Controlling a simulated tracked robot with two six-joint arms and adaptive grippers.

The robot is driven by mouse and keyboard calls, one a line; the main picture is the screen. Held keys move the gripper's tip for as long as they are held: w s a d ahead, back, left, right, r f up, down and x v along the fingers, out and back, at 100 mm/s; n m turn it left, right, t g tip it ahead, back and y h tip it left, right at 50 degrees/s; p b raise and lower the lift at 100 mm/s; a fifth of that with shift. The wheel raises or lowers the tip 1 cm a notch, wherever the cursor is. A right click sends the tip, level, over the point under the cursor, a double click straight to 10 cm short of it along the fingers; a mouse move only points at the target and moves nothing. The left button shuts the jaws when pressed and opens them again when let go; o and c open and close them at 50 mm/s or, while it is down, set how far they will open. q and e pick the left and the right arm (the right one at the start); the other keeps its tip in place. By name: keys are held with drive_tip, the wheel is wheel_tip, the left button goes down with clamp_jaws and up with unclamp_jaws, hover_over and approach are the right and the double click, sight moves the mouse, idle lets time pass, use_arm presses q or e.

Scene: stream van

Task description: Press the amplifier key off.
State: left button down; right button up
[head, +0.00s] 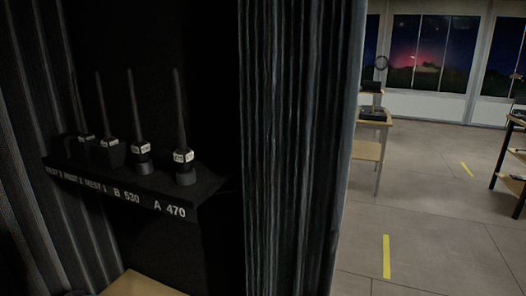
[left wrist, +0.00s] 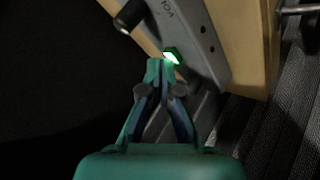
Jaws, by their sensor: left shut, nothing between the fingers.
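In the left wrist view, a small green key (left wrist: 172,55) glows brightly on a grey metal panel (left wrist: 205,50). I take it for the amplifier key. My left gripper (left wrist: 160,66) is shut and empty, and its green fingertips are just below and left of the key. I cannot tell whether the tips touch it. The head view shows neither the key nor either gripper.
A black knob (left wrist: 130,16) sticks out beside the panel, with wood (left wrist: 247,40) along its right. In the head view, a shelf (head: 130,186) holds several upright antenna-like units beside a dark curtain (head: 295,150). Open floor (head: 430,220) lies beyond the curtain.

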use_arm(q)
drive_tip(key=shift+f+b, duration=0.3)
drive_tip(key=shift+b, duration=0.05)
idle(0.5)
drive_tip(key=shift+r, duration=0.1)
drive_tip(key=shift+r+p, duration=0.7)
drive_tip(key=shift+p, duration=0.05)
wheel_tip(320, 180, up, 6)
drive_tip(key=p, duration=0.5)
drive_tip(key=shift+p, duration=0.3)
